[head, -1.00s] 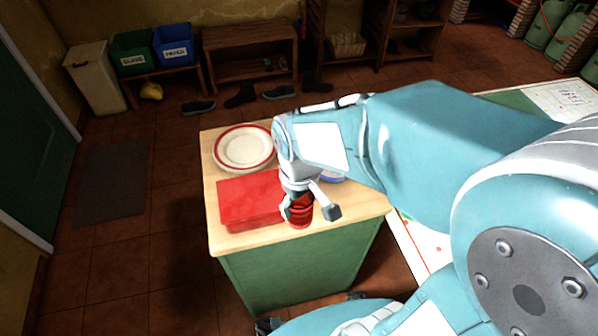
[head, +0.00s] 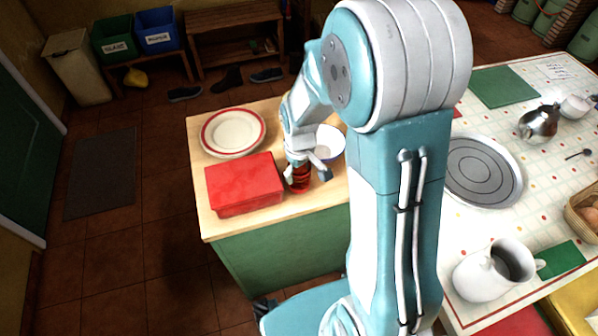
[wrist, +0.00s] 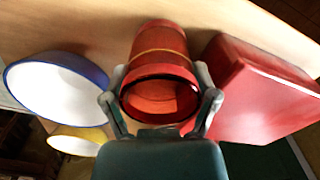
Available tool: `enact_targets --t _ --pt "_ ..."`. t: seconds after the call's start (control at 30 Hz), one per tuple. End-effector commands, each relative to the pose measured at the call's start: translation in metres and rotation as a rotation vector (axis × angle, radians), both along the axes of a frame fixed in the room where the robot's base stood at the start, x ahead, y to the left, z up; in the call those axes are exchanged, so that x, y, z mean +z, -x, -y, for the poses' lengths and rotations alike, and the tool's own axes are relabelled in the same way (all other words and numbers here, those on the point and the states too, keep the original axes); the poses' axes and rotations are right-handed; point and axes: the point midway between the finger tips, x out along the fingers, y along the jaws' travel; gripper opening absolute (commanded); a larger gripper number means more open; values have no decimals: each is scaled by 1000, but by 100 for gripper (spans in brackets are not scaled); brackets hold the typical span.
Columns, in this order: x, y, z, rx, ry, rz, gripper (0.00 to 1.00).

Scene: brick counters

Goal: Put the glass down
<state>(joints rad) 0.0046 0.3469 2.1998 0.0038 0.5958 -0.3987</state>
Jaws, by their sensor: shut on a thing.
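The glass is a red translucent tumbler (head: 299,180). It is upright at the wooden counter top, between a red box and a bowl. My gripper (head: 307,174) is shut on it from above, and partly hides it in the head view. In the wrist view the glass (wrist: 162,48) sits between my two fingers (wrist: 160,97), one on each side of its wall. Its open rim faces the camera and it looks empty. Its base is at or just above the wood; I cannot tell whether it touches.
The red box (head: 243,183) is close on the left of the glass, with a red-rimmed plate (head: 233,131) behind it. A blue-rimmed white bowl (head: 329,142) is behind right. The green-sided counter (head: 270,245) ends just in front. A laid table (head: 548,155) stands at right.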

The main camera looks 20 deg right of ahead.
Motion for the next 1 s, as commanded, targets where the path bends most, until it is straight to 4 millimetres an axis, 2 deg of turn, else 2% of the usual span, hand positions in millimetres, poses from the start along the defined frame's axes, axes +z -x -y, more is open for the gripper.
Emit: enact_targets --t 0.07,0.37,0.4,0.43,0.87,1.0 --pt "-7 0 0 0 0 0 22" --pt "-9 0 -1 1 2 1 22" --pt "-9 0 -1 1 1 2 90" --pt "-9 0 -1 1 1 2 100" --pt "-8 0 -1 0 1 2 100" --pt "5 -1 -1 0 1 5 100"
